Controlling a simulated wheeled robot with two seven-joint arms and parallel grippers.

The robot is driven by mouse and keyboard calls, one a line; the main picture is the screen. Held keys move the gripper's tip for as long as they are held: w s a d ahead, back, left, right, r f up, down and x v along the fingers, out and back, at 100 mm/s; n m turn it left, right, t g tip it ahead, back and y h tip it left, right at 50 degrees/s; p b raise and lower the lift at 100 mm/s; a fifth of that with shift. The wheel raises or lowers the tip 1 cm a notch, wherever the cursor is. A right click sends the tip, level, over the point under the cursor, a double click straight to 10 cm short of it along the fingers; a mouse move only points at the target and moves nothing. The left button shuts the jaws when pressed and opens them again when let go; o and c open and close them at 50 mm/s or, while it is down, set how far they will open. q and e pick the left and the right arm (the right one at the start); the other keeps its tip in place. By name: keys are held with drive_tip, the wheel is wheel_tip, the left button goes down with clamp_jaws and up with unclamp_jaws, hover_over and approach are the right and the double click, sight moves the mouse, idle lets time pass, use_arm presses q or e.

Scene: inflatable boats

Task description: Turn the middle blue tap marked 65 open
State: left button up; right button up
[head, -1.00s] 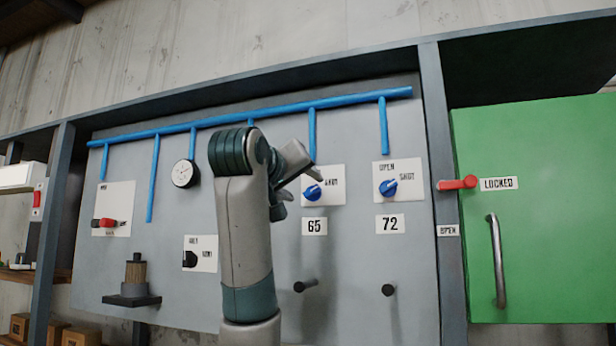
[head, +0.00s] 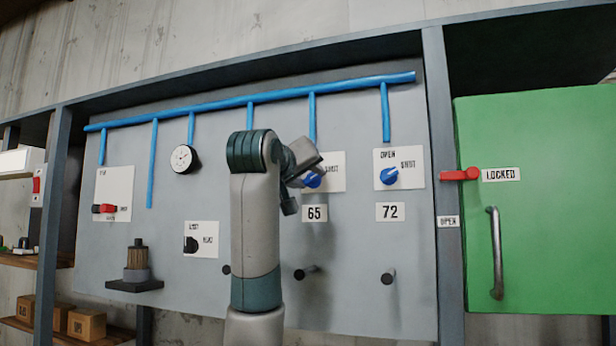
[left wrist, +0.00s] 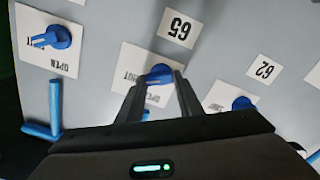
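The middle blue tap (head: 312,180) sits on a white plate above the label 65 (head: 315,213) on the grey panel. My left gripper (head: 307,162) is in front of it and hides part of the tap and its plate. In the left wrist view the tap (left wrist: 158,74) shows between the tips of my open left gripper (left wrist: 157,82), one finger to each side. Whether a finger touches it I cannot tell. The tap's exact handle angle is partly hidden. My right gripper is not in view.
Tap 72 (head: 389,176) is to the right; tap 62 (left wrist: 242,103) is close by in the left wrist view. Black pegs (head: 306,272) stick out below. A green door (head: 545,200) with a red latch (head: 459,174) is at the right.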

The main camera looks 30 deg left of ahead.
use_arm(q)
drive_tip(key=n+b, duration=0.3)
drive_tip(key=shift+f, duration=0.1)
drive_tip(key=n+b, duration=0.2)
drive_tip(key=shift+n, duration=0.3)
drive_tip(key=n+b, duration=0.2)
drive_tip(key=n, duration=0.1)
drive_tip(key=shift+a+n, duration=0.15)
drive_tip(key=shift+n, duration=0.15)
drive_tip(key=shift+s+a+n+b, duration=0.1)
drive_tip(key=shift+n+b, duration=0.3)
drive_tip(key=shift+n, duration=0.9)
drive_tip(key=o, duration=1)
